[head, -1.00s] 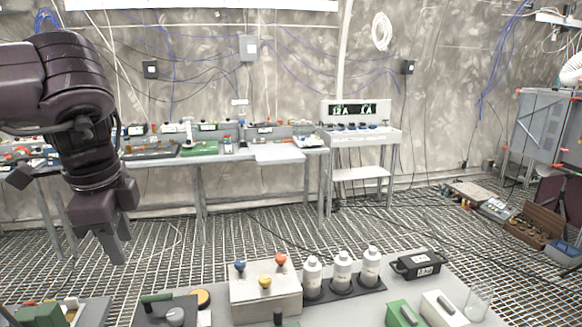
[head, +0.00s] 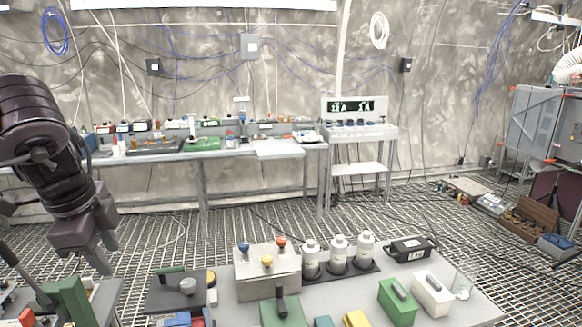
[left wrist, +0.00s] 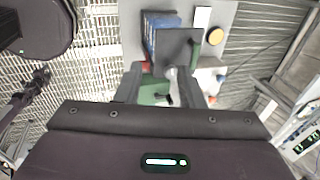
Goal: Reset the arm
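My left arm comes in from the left in the head view and hangs down. Its gripper (head: 98,258) points downward, above and beside the left end of the low table in front. In the left wrist view the two fingers of the left gripper (left wrist: 163,78) stand apart. A green block and a dark plate (left wrist: 178,45) show beyond and between the fingers, and nothing is clearly held. My right gripper is in neither view.
The low table (head: 455,308) carries a steel box (head: 267,282) with coloured knobs, white bottles (head: 340,252), a black case (head: 410,248), a green block (head: 398,300) and a white block (head: 432,295). A long workbench (head: 200,152) stands along the wall. Grated floor lies between.

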